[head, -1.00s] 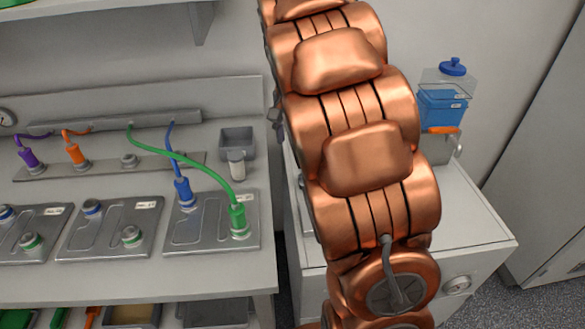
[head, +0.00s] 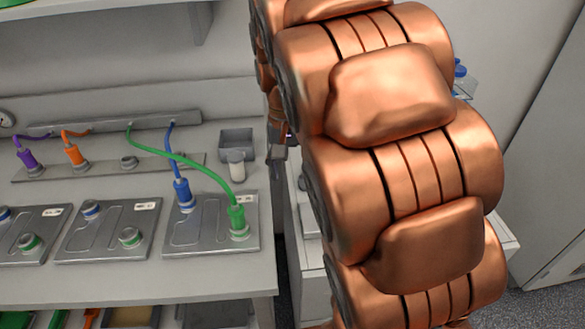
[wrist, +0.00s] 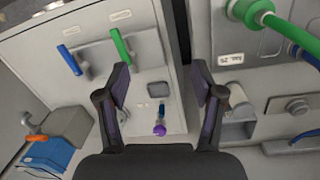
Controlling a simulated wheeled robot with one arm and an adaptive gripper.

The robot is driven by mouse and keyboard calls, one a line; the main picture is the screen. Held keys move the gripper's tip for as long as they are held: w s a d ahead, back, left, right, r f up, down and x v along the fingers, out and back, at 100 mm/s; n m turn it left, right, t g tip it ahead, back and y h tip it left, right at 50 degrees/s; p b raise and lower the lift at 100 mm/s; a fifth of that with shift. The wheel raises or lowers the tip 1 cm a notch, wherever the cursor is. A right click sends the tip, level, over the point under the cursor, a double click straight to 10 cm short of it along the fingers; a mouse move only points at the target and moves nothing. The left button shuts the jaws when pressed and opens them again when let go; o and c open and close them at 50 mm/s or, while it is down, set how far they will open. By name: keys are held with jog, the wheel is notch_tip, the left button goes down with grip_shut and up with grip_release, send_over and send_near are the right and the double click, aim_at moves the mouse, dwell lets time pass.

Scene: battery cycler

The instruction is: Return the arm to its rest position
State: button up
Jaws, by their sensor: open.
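My gripper (wrist: 160,76) is open in the wrist view, its two dark fingers spread apart with nothing held between them. Beyond the fingers is the white cabinet top, with a small purple-ended object (wrist: 159,128) on it. My copper arm fills the right half of the head view. It hides most of the cabinet (head: 310,255) there, and I cannot make out the gripper clearly in that view.
On the bench at left, a green plug (head: 237,220) and a blue plug (head: 182,193) stand on a metal plate. A grey open box (head: 237,143) sits behind. In the wrist view, a blue handle (wrist: 70,60), a green handle (wrist: 121,46) and a blue container (wrist: 46,156) show.

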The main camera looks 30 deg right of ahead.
jog(key=s+a+f+n, duration=0.3)
jog(key=s+a, duration=0.2)
jog(key=s, duration=0.5)
jog(key=s+a+f+n, duration=0.3)
jog(key=s+a+n, duration=0.1)
jog(key=s, duration=0.6)
jog(key=shift+s+a+f+g, duration=0.25)
jog(key=shift+a+f+g, duration=0.05)
jog(key=shift+a+g, duration=0.1)
